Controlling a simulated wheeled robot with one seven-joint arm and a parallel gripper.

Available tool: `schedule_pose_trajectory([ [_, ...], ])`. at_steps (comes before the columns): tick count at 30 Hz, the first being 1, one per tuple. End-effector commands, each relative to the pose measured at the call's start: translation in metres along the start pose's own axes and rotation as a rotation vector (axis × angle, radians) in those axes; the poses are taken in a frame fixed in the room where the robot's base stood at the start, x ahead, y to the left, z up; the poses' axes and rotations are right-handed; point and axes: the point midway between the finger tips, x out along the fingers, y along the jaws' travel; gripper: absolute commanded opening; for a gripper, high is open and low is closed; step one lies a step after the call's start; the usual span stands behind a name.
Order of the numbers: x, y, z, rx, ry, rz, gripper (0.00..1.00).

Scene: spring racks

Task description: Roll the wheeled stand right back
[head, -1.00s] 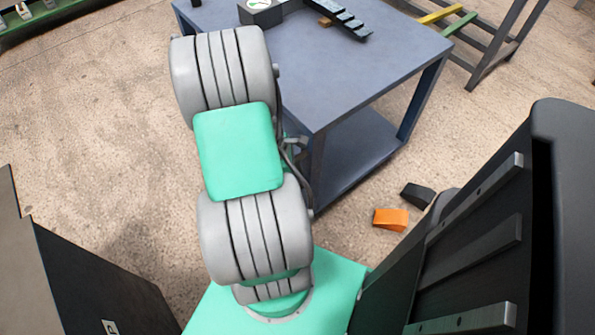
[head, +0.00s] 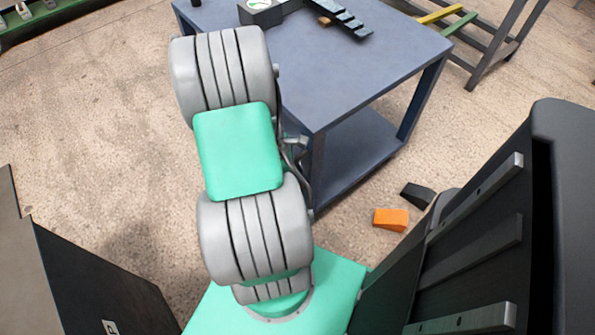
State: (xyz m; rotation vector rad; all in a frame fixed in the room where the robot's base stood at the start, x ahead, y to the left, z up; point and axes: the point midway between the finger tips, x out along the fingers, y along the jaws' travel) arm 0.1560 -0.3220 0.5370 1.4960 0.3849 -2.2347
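No wheels show on anything, so I cannot tell for certain which thing is the wheeled stand. A blue-grey table-like stand (head: 375,80) with a lower shelf (head: 350,160) is at the top middle; its far end is cut off by the frame, and my arm covers its left side. An open metal frame (head: 497,50) with a yellow bar and a green bar stands at the top right, partly out of view. My grey and green arm fills the middle of the head view. My gripper is not visible; the arm links hide that area.
An orange wedge (head: 391,219) and a black wedge (head: 417,195) lie on the floor right of my arm. A gauge box (head: 261,13) and a dark stepped piece (head: 347,22) are on the blue-grey top. Speckled floor (head: 90,130) is clear at left. A green-edged rack (head: 45,15) is top left.

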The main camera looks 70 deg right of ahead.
Motion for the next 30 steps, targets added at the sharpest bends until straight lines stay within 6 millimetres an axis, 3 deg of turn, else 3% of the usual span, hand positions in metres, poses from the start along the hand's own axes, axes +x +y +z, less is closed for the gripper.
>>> schedule_pose_trajectory([
  [7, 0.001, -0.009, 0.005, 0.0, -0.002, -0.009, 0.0],
  [13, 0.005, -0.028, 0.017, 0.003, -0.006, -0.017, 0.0],
  [22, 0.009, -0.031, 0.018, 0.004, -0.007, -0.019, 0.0],
  [23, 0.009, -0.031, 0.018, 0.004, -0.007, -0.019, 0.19],
  [30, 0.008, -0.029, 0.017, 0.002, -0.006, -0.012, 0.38],
])
